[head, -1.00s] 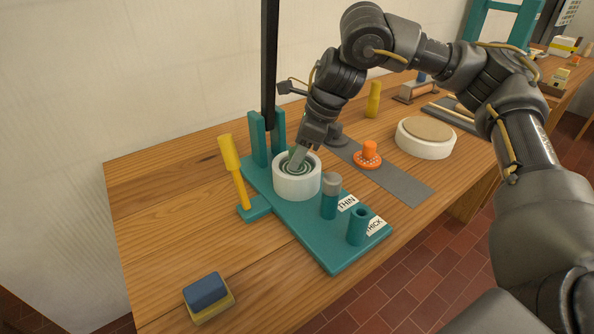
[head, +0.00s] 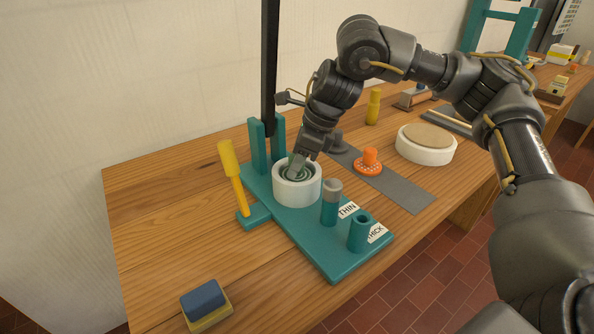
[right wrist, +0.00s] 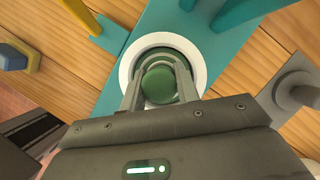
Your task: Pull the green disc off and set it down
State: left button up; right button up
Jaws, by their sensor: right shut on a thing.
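The green disc (right wrist: 178,56) sits inside a white cylinder (head: 297,193) on the teal base (head: 325,246). Its round green knob (right wrist: 158,86) shows in the right wrist view. My right gripper (head: 298,171) reaches down into the cylinder's mouth. In the right wrist view its two fingers (right wrist: 158,88) are shut on the knob, one on each side. In the head view the disc is mostly hidden by the fingers and the cylinder wall. My left gripper is not in view.
An orange disc with a knob (head: 369,163) and a grey one (head: 337,143) stand on a grey strip (head: 405,190) to the right. A yellow-handled lever (head: 232,172) and black post (head: 270,70) flank the cylinder. A blue-and-yellow block (head: 205,303) lies front left.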

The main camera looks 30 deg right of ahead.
grip_shut()
jog(key=shift+r, duration=0.25)
jog(key=shift+r+p, duration=1.2)
jog(key=shift+p, duration=0.1)
jog(key=shift+r+p, duration=1.95)
